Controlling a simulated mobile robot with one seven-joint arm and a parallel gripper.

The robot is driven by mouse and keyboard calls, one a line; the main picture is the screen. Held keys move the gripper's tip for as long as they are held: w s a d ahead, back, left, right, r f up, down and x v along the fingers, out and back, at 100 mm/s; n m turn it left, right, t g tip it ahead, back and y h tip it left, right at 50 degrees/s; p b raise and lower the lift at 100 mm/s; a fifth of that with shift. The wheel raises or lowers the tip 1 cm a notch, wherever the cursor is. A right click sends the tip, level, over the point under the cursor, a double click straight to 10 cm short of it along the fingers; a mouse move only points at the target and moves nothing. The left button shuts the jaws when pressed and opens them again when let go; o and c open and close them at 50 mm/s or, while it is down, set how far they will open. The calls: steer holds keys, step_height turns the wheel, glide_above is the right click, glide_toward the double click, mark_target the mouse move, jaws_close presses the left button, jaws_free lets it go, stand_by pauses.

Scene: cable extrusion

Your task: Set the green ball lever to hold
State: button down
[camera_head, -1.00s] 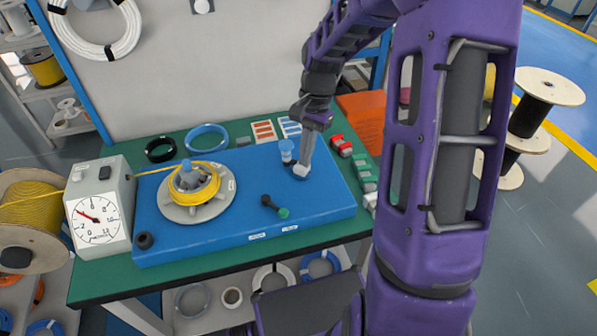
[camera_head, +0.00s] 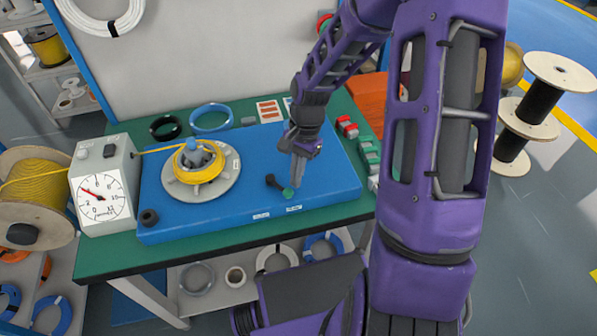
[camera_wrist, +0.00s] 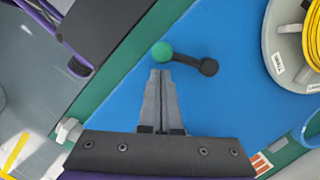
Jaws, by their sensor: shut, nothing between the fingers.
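The green ball (camera_head: 288,193) tips a short black lever (camera_head: 271,181) on the blue bench panel (camera_head: 225,222). The lever points from its black pivot toward the panel's front right. In the wrist view the green ball (camera_wrist: 162,51) lies just beyond my fingertips, with the black arm (camera_wrist: 190,63) running right to its pivot. My gripper (camera_head: 296,184) is shut and empty, pointing down beside the ball. In the wrist view my gripper (camera_wrist: 160,73) shows both fingers together; whether they touch the ball I cannot tell. Two small white labels (camera_head: 293,209) on the panel's front edge are unreadable.
A yellow coil on a grey disc (camera_head: 201,186) sits on the panel's left, beside a dial gauge (camera_head: 101,197). A black knob (camera_head: 149,217) is at the front left corner. Red and green blocks (camera_head: 347,127) line the right side. Panel space left of the lever is clear.

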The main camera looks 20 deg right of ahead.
mark_target(286, 192)
steer(key=shift+s+a+m, duration=0.3)
steer(key=shift+s+m, duration=0.1)
steer(key=shift+m, duration=0.3)
steer(key=shift+s+a+m+t, duration=0.3)
steer(key=shift+s+a+m, duration=0.1)
steer(key=shift+m, duration=0.4)
steer(key=m, duration=0.1)
steer(key=a+m, duration=0.1)
steer(key=shift+s+a+m+t+y+b, duration=0.2)
steer(key=shift+s+m+t+y+b, duration=0.1)
steer(key=shift+s+m, duration=0.1)
steer(key=shift+s+a+m, duration=0.3)
steer(key=shift+a+m, duration=0.4)
steer(key=shift+m, duration=0.5)
steer(key=shift+a+m+t+p, duration=0.5)
steer(key=shift+a+m, duration=0.1)
steer(key=shift+m, duration=0.4)
steer(key=shift+a, duration=0.4)
